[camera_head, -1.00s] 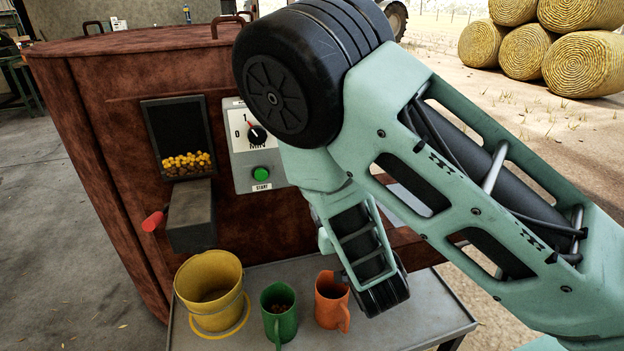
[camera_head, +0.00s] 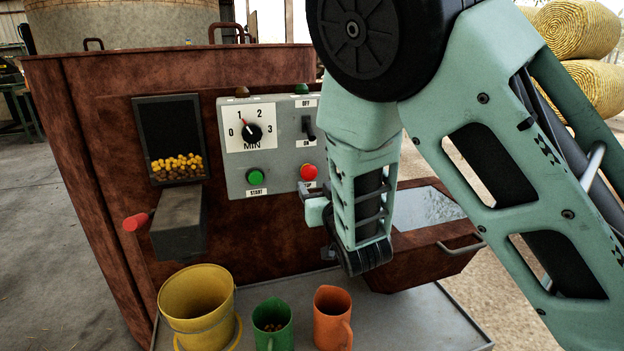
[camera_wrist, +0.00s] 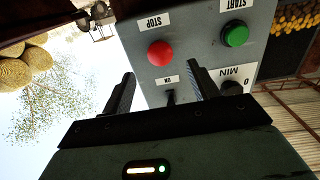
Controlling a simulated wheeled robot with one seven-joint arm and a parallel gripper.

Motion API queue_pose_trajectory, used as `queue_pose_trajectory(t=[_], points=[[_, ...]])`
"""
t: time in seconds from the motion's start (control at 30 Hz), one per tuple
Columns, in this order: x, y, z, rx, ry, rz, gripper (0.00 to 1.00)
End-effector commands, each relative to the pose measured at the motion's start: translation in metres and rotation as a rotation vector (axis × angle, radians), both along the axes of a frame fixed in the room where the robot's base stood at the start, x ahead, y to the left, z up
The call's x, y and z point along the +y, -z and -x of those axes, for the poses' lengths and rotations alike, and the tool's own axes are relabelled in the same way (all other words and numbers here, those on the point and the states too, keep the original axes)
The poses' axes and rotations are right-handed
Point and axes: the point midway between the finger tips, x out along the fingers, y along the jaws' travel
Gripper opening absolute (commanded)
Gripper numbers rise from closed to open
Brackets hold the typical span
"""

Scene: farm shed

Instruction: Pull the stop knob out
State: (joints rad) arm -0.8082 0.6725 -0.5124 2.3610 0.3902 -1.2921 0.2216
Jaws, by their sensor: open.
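The stop knob (camera_head: 308,172) is a round red knob at the lower right of the grey control panel (camera_head: 232,178). It also shows in the wrist view (camera_wrist: 160,53), where the picture is upside down and a STOP label sits by it. My gripper (camera_head: 306,192) is just below the knob in the head view, its fingers small and partly hidden by my wrist. In the wrist view my gripper (camera_wrist: 160,86) is open and empty, its two fingers apart, with the knob beyond the gap between them. I see no contact.
The green start button (camera_head: 255,177), timer dial (camera_head: 252,132) and on/off switch (camera_head: 308,127) share the panel. Below stand a yellow bucket (camera_head: 197,300), a green mug (camera_head: 272,325) and an orange mug (camera_head: 332,318). A drawer-like bin (camera_head: 420,262) is at the right.

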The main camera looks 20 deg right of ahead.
Motion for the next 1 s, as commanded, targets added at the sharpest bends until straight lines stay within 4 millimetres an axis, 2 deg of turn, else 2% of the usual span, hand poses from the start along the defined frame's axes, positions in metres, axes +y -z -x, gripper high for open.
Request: queue_pose_trajectory(t=[0.1, 0.3, 0.5, 0.73, 0.77, 0.93, 0.97, 1.0], points=[[0.000, -0.002, -0.024, -0.002, 0.000, 0.002, 0.60], [0.000, 0.000, -0.050, 0.000, 0.000, 0.001, 0.60], [0.000, 0.000, -0.060, 0.000, -0.001, 0.000, 0.60], [0.000, 0.000, -0.060, 0.000, -0.001, 0.000, 0.60], [0.000, 0.000, -0.060, 0.000, -0.001, 0.000, 0.54], [0.000, 0.000, -0.060, 0.000, 0.000, 0.000, 0.07], [0.000, 0.000, -0.060, 0.000, 0.000, 0.000, 0.00], [0.000, 0.000, -0.060, 0.000, 0.000, 0.000, 0.00]])
